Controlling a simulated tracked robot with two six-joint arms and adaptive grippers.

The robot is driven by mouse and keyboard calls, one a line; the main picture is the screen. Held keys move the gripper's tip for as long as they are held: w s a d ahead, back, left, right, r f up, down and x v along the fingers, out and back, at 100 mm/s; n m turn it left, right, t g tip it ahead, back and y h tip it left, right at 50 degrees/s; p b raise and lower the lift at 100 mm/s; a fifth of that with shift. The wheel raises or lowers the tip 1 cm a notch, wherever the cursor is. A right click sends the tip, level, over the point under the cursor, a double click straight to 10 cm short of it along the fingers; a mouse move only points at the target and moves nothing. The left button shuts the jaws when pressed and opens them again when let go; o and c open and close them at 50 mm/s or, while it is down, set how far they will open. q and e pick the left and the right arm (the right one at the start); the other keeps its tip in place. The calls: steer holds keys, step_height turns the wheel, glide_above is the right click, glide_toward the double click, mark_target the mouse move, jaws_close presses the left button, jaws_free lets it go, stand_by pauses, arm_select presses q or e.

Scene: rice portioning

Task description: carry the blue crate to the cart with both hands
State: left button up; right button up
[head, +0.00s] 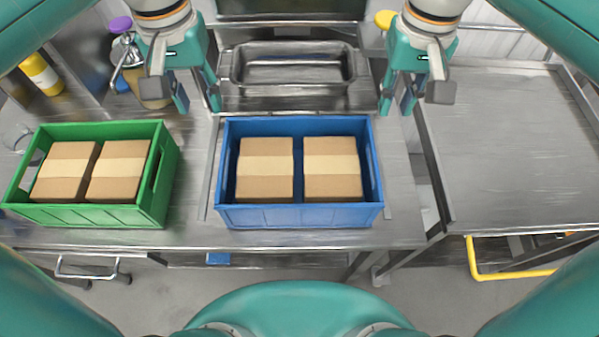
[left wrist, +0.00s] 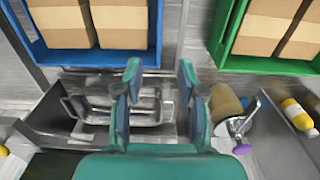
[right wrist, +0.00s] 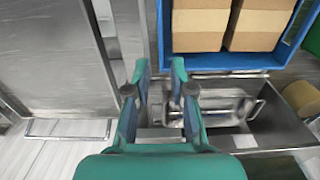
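The blue crate (head: 300,216) stands upright on the steel table, with two cardboard boxes (head: 265,185) inside. It also shows in the left wrist view (left wrist: 105,58) and in the right wrist view (right wrist: 222,62). The cart (head: 515,140) has a bare steel top and stands to the right of the table; it also shows in the right wrist view (right wrist: 45,60). My left gripper (head: 198,108) is open and empty, beyond the crate's far left corner. My right gripper (head: 396,108) is open and empty, beyond the far right corner. Neither touches the crate.
A green crate (head: 85,214) with two boxes stands left of the blue one. A steel pan (head: 292,88) lies behind the blue crate. A narrow gap separates table and cart.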

mark_target(222, 156)
arm_select(q)
step_height(222, 156, down, 17)
steer(key=shift+r, duration=0.1)
arm_select(e)
step_height(222, 156, down, 17)
steer(key=shift+r, duration=0.1)
arm_select(q)
steer(key=c, duration=0.4)
arm_select(e)
steer(key=c, duration=0.3)
arm_select(q)
jaws_close()
arm_select(e)
jaws_close()
arm_select(q)
steer(key=shift+r, duration=0.1)
arm_select(e)
steer(key=shift+r, duration=0.1)
